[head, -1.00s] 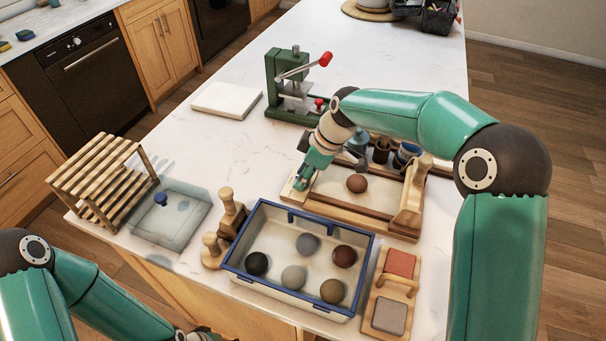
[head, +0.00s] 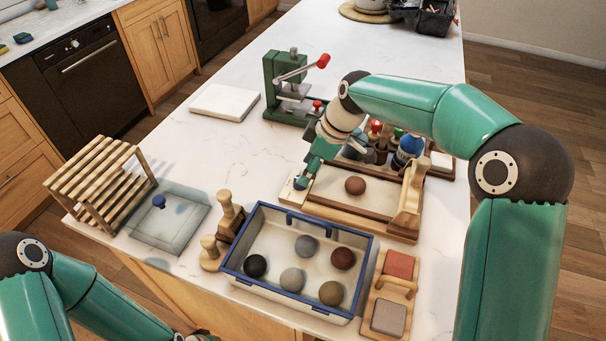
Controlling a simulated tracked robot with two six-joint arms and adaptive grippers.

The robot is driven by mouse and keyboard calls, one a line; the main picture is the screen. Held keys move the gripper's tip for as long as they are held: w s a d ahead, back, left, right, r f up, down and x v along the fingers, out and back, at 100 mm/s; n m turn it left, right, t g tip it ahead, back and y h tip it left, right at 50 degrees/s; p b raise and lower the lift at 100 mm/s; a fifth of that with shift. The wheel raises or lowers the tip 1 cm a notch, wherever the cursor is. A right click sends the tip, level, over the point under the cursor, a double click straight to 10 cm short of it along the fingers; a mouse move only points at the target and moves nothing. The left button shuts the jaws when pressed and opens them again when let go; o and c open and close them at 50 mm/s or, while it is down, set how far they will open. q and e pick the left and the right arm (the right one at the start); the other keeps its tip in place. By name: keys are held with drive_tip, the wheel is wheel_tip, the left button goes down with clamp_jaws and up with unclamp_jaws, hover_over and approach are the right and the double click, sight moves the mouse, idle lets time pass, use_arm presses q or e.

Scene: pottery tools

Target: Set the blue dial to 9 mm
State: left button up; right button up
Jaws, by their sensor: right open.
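A small blue dial (head: 301,183) sits on a pale plate at the left end of a wooden rolling board (head: 360,222). Its scale and setting are too small to read. My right gripper (head: 309,175) is open, pointing down just above and beside the dial. Its fingers partly overlap the dial, and I cannot tell whether they touch it. A brown clay ball (head: 355,186) lies on the board's pale surface. My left gripper (head: 198,337) barely shows at the bottom edge, and its fingers are hidden.
A blue-rimmed tray (head: 375,262) with several clay balls stands in front of the board. A green press (head: 272,85) stands behind. A rack of bottles (head: 408,148) is behind the board, under my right arm. A clear lid with a blue knob (head: 159,201) lies left.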

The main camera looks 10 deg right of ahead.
drive_tip(key=v, duration=0.8)
